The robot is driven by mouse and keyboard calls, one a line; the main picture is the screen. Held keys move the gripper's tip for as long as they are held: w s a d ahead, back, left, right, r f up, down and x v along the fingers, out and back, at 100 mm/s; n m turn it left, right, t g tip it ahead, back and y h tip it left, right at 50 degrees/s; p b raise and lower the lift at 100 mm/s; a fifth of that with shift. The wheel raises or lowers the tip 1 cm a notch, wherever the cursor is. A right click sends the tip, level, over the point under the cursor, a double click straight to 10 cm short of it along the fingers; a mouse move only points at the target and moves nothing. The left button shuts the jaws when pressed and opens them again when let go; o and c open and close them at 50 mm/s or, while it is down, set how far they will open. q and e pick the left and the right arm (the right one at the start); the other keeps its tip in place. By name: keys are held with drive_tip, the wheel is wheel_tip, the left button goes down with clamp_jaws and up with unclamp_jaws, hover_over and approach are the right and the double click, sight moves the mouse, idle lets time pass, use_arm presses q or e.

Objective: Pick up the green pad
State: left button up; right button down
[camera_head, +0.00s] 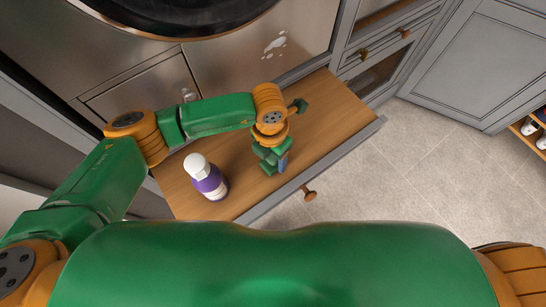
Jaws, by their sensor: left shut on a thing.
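My left gripper (272,160) points down at the wooden drawer top near its front edge. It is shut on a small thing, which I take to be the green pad. The pad is hard to tell apart from my green fingers, which hide most of it. A narrow blue-grey patch (283,163) shows at the right side of the fingers; I cannot tell what it belongs to. My right gripper is not in view.
A white-capped bottle with a purple label (208,179) stands left of my gripper on the pulled-out wooden surface (335,112). A round knob (309,193) sticks out at its front. Grey cabinets (470,65) stand at right, with clear tiled floor (400,170) before them.

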use_arm(q)
wheel_tip(320, 180, up, 2)
drive_tip(key=shift+r+b, duration=0.2)
drive_tip(key=shift+b, duration=0.4)
drive_tip(key=s+d+r+b, duration=0.3)
drive_tip(key=s+d+r, duration=0.5)
drive_tip(key=d+r, duration=0.2)
drive_tip(key=shift+s+d+r, duration=0.2)
drive_tip(key=shift+s+d, duration=0.2)
drive_tip(key=shift+d, duration=0.1)
drive_tip(key=o, duration=0.5)
drive_tip(key=c, duration=0.4)
drive_tip(key=shift+o, duration=0.2)
